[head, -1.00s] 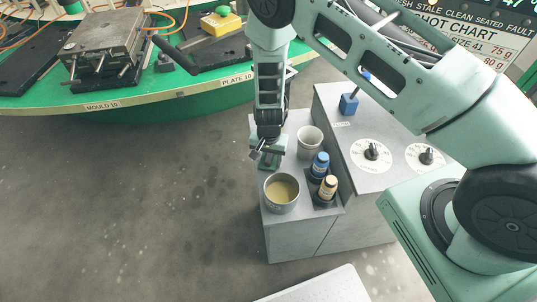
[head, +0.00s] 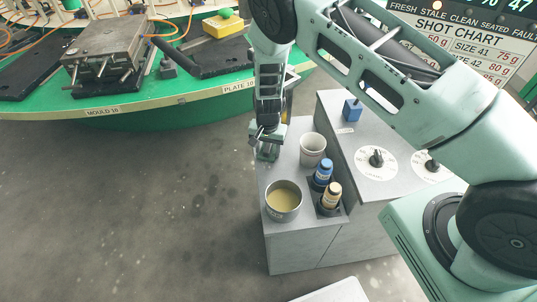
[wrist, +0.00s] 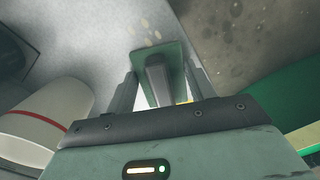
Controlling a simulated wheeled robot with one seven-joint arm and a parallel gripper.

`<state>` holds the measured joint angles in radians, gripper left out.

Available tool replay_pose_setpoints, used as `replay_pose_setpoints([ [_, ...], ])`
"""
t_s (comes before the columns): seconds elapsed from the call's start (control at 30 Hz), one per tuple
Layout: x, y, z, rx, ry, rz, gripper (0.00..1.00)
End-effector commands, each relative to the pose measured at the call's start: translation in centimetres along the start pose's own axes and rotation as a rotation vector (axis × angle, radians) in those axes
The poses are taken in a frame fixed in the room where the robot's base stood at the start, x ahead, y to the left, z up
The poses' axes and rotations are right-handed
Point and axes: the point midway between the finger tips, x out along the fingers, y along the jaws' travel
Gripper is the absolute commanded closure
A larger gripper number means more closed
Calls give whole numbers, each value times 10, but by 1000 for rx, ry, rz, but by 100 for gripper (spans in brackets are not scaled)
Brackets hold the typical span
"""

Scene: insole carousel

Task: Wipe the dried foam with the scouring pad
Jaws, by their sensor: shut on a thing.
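My gripper (wrist: 158,88) is shut on the grey handle of the scouring pad (wrist: 172,52), a flat green pad. In the head view, my gripper (head: 267,138) is over the far left end of the grey bench top, with the pad (head: 266,156) low beneath it. I cannot tell whether the pad touches the surface. Several small pale yellowish spots, which look like dried foam (wrist: 146,27), show on the light surface beside the pad in the wrist view. The pad and gripper hide part of that surface.
A white cup (head: 312,150), a can of tan liquid (head: 283,200), a blue-capped bottle (head: 323,172) and an orange bottle (head: 331,195) stand nearby on the bench. A raised dial panel (head: 376,160) is at right. The green carousel (head: 150,112) is behind.

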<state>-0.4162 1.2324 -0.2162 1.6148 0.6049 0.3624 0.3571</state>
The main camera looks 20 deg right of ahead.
Motion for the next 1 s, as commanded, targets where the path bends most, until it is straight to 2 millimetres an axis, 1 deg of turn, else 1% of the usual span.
replay_pose_setpoints([
  [0.03,4,-2,-6,0,5,-1,64],
  [0.2,2,-5,-15,1,4,-1,64],
  [0.47,-2,-2,-18,1,2,0,64],
  [0.57,-3,0,-13,1,0,1,64],
  [1.0,-1,12,20,0,-1,0,64],
])
